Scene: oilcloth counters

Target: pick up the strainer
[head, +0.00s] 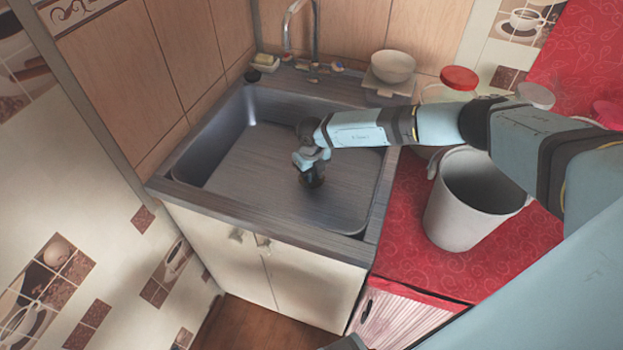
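My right arm reaches in from the right over the sink (250,165). My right gripper (312,182) points down into the basin, its dark tip close to the basin floor. It is too small and dark to tell whether its fingers are open or shut, or whether they hold anything. I cannot make out a strainer; anything directly under the gripper is hidden. My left gripper is not in view.
A faucet (315,40) rises behind the basin. A white bowl (393,66) stands at the back right. A grey bucket (465,205) and a red-lidded jar (455,82) stand on the red counter (400,240) at right. The basin's left side looks clear.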

